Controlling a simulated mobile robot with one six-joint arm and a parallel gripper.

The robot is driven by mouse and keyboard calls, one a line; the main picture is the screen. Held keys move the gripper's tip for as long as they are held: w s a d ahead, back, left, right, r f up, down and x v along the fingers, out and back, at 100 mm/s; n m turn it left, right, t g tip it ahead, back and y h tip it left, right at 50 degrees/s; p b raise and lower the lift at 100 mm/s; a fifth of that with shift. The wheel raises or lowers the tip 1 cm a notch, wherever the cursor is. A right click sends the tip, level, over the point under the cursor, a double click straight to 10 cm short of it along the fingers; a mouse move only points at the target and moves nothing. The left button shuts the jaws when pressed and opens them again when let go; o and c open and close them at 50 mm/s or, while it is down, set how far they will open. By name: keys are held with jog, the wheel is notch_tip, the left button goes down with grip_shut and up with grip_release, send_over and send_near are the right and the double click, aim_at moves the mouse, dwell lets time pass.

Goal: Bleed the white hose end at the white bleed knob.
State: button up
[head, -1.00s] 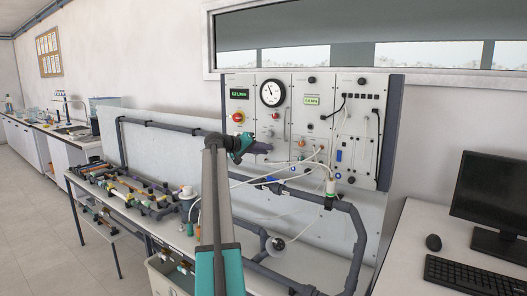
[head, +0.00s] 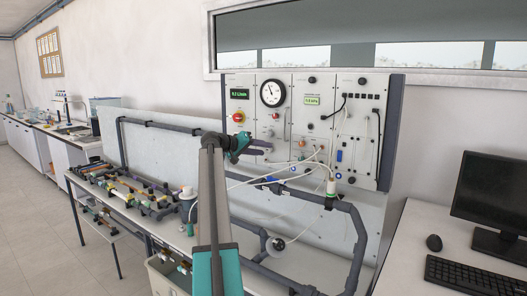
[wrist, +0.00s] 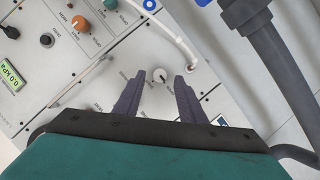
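A small white knob (wrist: 159,75) sits on the panel in the wrist view, with lettering around it too small to read. My gripper (wrist: 160,80) is open, with its two dark purple fingers apart and the knob between and just beyond their tips. No contact with the knob shows. A white hose (wrist: 172,32) runs in from the top, and its end lies close to the right fingertip. In the head view my gripper (head: 268,147) is in front of the lower part of the board (head: 310,82); the knob cannot be made out there.
An orange knob (wrist: 81,23) and a black knob (wrist: 46,40) sit at upper left in the wrist view. A thick dark pipe (wrist: 275,60) runs along the right. Loose white hoses (head: 262,181) hang below my gripper in the head view.

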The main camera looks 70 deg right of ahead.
jog(key=b+v, duration=0.1)
jog(key=v, duration=1.1)
jog(key=shift+b, duration=0.4)
jog(key=shift+w+a, duration=0.1)
jog(key=shift+w, duration=0.1)
